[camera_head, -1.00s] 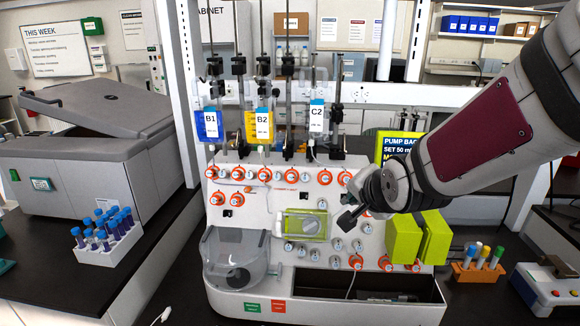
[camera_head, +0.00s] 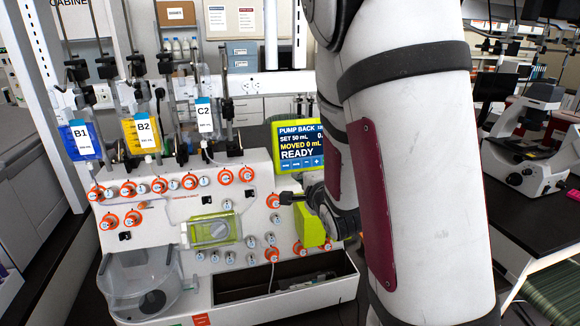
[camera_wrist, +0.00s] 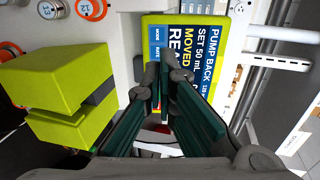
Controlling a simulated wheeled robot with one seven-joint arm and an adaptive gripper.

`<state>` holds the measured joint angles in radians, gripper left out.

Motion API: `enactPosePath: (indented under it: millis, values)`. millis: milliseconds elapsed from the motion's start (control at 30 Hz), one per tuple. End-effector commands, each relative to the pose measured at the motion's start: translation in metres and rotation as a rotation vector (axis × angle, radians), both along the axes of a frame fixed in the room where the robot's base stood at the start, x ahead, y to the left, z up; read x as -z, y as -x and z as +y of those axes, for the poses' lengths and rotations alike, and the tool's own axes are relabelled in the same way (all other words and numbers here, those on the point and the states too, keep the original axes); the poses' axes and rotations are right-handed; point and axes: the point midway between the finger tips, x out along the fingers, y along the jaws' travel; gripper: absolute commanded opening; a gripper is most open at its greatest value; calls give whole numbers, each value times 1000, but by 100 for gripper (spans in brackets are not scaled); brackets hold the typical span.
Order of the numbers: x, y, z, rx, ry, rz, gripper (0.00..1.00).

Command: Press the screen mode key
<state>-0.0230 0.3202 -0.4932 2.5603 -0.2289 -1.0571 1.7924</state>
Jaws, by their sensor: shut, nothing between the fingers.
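The pump screen (camera_head: 297,142) has a yellow-green frame and reads PUMP BACK, SET 50 mL, MOVED 0 mL, READY. A row of small blue keys runs along its bottom; the leftmost is the mode key (camera_head: 284,165). In the wrist view the screen (camera_wrist: 205,60) appears turned sideways, with the MODE key (camera_wrist: 157,36) and the RATE key (camera_wrist: 157,55) in sight. My gripper (camera_head: 284,198) is shut and empty, below the screen in the head view. In the wrist view its fingertips (camera_wrist: 160,92) overlap the key row below RATE, hiding the other keys. Contact cannot be told.
Yellow-green blocks (camera_wrist: 60,95) stand left of my gripper in the wrist view. The white processor (camera_head: 165,230) carries orange-ringed valves and hanging bags. A microscope (camera_head: 535,145) stands at right. My arm covers much of the head view's centre right.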

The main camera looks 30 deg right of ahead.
Motion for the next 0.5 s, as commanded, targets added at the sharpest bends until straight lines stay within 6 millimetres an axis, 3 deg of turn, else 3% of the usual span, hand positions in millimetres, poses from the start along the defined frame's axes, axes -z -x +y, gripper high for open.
enactPosePath:
  millis: [267, 500]
  values:
    - [1, -3, 0, 0, 2, 0, 0]
    - [7, -23, -5, -1, 2, -2, 0]
